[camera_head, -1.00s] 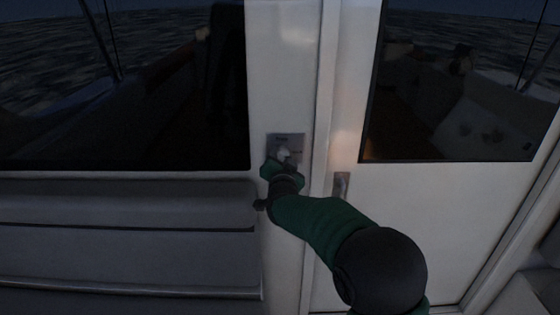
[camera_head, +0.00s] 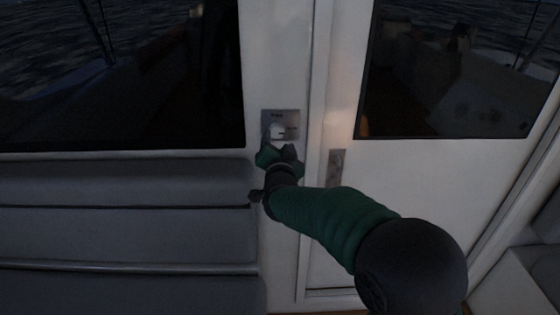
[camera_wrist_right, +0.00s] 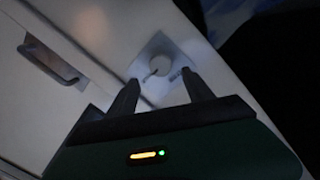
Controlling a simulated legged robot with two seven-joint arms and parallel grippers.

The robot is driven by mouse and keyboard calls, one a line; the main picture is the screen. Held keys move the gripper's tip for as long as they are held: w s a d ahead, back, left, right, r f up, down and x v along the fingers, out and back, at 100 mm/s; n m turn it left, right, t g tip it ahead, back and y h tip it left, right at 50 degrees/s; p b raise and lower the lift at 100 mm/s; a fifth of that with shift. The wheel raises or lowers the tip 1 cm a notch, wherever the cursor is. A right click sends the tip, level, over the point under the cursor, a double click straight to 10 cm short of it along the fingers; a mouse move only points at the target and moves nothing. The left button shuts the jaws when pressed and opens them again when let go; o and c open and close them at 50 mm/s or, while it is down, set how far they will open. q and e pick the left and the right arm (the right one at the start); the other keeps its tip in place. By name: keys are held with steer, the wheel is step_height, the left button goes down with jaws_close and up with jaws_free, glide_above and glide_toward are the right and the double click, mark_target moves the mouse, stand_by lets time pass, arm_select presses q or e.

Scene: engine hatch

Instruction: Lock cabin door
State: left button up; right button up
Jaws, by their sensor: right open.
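The lock is a round pale knob (camera_head: 277,130) on a square metal plate (camera_head: 291,118), set on the white post left of the cabin door (camera_head: 430,190). In the right wrist view the knob (camera_wrist_right: 159,65) has a small pointer at its lower left. My right gripper (camera_head: 279,149) is just below the knob in the head view. In the right wrist view its two fingers (camera_wrist_right: 163,92) are apart, with nothing between the tips; the knob lies beyond them. Whether a finger touches the plate cannot be told. My left gripper is not in view.
Dark windows (camera_head: 120,80) flank the post. A grey cushioned bench (camera_head: 120,235) with a rail is at lower left.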

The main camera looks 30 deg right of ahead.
steer(key=f+v, duration=0.1)
steer(key=v, duration=0.9)
steer(key=shift+s+r, duration=0.4)
steer(key=shift+r, duration=0.05)
steer(key=shift+a, duration=0.1)
steer(key=s+a+f+n+g+y, duration=0.2)
steer(key=a+f+n+y, duration=0.15)
steer(key=f, duration=0.35)
steer(key=s+a+f+n+g+y, duration=0.2)
steer(key=a+f+n+y, duration=0.15)
steer(key=f, duration=0.45)
steer(key=s+a+f+n+g+p, duration=0.1)
steer(key=s+f+n+g, duration=0.4)
steer(key=s+f+g, duration=0.3)
steer(key=s+f, duration=0.4)
steer(key=s, duration=0.5)
steer(key=shift+s+f+g, duration=0.2)
steer(key=shift+f+g, duration=0.1)
steer(key=shift+f, duration=0.1)
